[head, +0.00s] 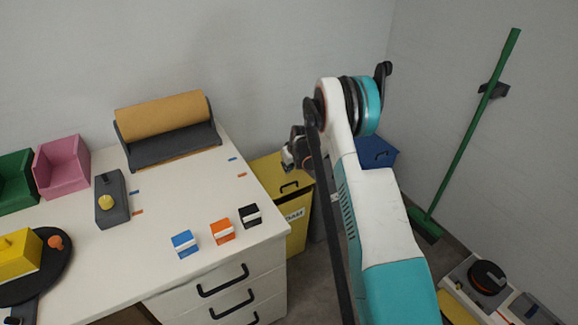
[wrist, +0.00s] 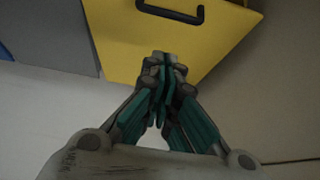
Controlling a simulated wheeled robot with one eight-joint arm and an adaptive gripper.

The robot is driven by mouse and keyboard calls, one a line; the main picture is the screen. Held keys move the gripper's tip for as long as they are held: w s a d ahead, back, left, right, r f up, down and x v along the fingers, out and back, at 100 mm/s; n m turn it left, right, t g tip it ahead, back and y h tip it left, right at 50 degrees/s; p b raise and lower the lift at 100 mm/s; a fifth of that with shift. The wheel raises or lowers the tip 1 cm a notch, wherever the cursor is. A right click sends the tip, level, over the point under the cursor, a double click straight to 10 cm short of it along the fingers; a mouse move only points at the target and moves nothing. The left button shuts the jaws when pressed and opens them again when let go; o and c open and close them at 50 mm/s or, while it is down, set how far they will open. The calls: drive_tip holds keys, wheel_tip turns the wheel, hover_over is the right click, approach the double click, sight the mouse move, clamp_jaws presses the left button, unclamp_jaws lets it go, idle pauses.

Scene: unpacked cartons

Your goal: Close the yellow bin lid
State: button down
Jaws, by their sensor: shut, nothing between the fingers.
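The yellow bin (head: 297,235) stands on the floor past the right end of the white counter, with a label on its front. Its yellow lid (head: 268,172) has a black handle and lies over the top of the bin; I cannot tell whether a gap is left under it. My gripper (head: 287,160) is over the lid, near its back right part, partly hidden by my arm. In the wrist view the closed, empty fingers (wrist: 165,60) point at the yellow lid (wrist: 120,45), close to its black handle (wrist: 172,14). I cannot tell whether they touch it.
A blue bin (head: 376,152) stands right of the yellow one, behind my arm. The white counter (head: 190,215) holds a paper roll (head: 162,115), a grey box and several small blocks. A green broom (head: 470,130) leans on the right wall.

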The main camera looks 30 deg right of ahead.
drive_tip(key=b, duration=0.2)
hover_over(289, 189)
drive_tip(key=f, duration=0.4)
drive_tip(key=shift+w+f, duration=0.35)
drive_tip(key=shift+f, duration=0.1)
drive_tip(key=f, duration=0.1)
drive_tip(key=s+f, duration=0.1)
drive_tip(key=f, duration=0.2)
drive_tip(key=shift+s+f, duration=0.35)
drive_tip(key=shift+f, duration=0.05)
drive_tip(key=shift+w+r, duration=0.1)
drive_tip(key=shift+r, duration=0.4)
drive_tip(key=r, duration=0.1)
drive_tip(key=r+p, duration=0.1)
drive_tip(key=r, duration=0.1)
drive_tip(key=shift+w+a, duration=0.1)
drive_tip(key=shift+w, duration=0.2)
drive_tip(key=s+p+v, duration=0.1)
drive_tip(key=p+v, duration=0.3)
drive_tip(key=v, duration=0.6)
drive_tip(key=shift+f, duration=0.35)
